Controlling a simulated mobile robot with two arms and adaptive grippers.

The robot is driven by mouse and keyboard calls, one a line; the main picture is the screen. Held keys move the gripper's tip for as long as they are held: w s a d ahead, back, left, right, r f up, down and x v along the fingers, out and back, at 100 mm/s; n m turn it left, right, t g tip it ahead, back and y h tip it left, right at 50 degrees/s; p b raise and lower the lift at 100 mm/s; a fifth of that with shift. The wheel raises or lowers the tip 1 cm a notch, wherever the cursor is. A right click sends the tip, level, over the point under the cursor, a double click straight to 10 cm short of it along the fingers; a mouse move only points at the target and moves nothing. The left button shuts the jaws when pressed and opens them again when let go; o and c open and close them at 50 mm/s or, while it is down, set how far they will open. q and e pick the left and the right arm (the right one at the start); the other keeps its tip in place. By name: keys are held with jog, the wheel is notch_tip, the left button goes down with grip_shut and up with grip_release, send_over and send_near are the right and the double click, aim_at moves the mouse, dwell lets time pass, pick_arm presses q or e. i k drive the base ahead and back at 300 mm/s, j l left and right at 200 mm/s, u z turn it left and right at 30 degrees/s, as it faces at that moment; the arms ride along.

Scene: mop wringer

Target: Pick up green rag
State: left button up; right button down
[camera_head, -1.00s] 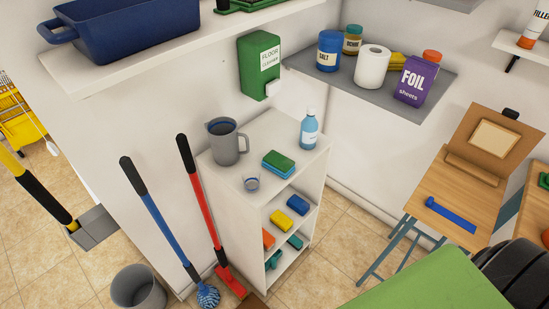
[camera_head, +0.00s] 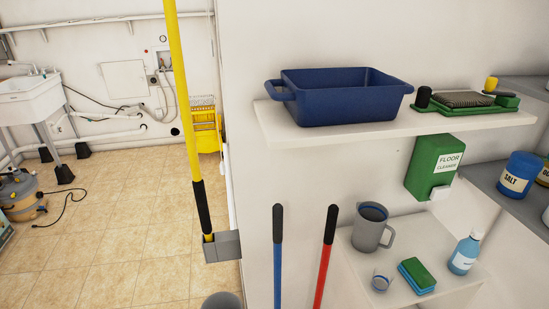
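I cannot make out a thing that is clearly a green rag in the head view. A green pad (camera_head: 417,272) lies on top of a blue one on the low white shelf unit; both look like sponges. Neither of my grippers is in view.
A blue basin (camera_head: 345,98) and a green tray (camera_head: 470,104) stand on the upper wall shelf (camera_head: 300,132). A grey jug (camera_head: 371,228), a small glass (camera_head: 380,281) and a blue bottle (camera_head: 465,252) stand near the sponges. The tiled floor (camera_head: 110,220) at left is largely open.

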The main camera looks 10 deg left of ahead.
aim_at(416, 274)
jog(key=j+u, duration=0.1)
jog(key=j, duration=0.35)
jog(key=i+j, duration=0.15)
jog(key=j, duration=0.3)
jog(key=j+u, duration=0.15)
jog(key=j, duration=0.3)
jog(key=z, duration=1.7)
jog(key=i+l, duration=0.15)
jog(key=l, duration=0.2)
jog(key=i+l, duration=0.15)
jog(key=l, duration=0.2)
jog(key=i+l, duration=0.15)
jog(key=l, duration=0.15)
jog(key=i+l, duration=0.1)
jog(key=l, duration=0.25)
jog(key=i+l, duration=0.15)
jog(key=l, duration=0.2)
jog(key=z, duration=0.05)
